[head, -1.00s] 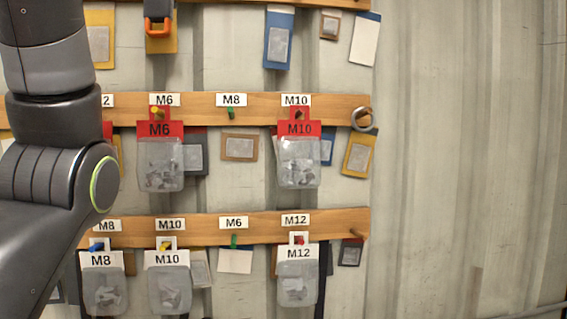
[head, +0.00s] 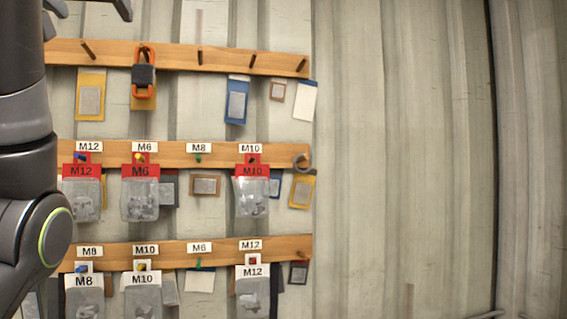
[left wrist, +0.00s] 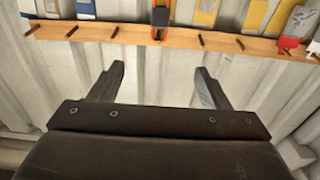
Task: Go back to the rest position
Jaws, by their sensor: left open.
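My left gripper (left wrist: 160,88) is open and empty in the left wrist view, its two dark fingers spread apart below a wooden peg rail (left wrist: 180,38). In the head view part of the left gripper (head: 95,12) shows at the top left edge, in front of the wall above the top rail. My left arm fills the left edge of the head view. My right gripper is in neither view.
Wooden rails (head: 180,57) with pegs cross the corrugated wall. Red-topped bags (head: 140,200) hang on the middle rail and white-topped bags (head: 143,295) on the bottom rail. An orange and black item (head: 144,75) hangs on the top rail. The wall at right is bare.

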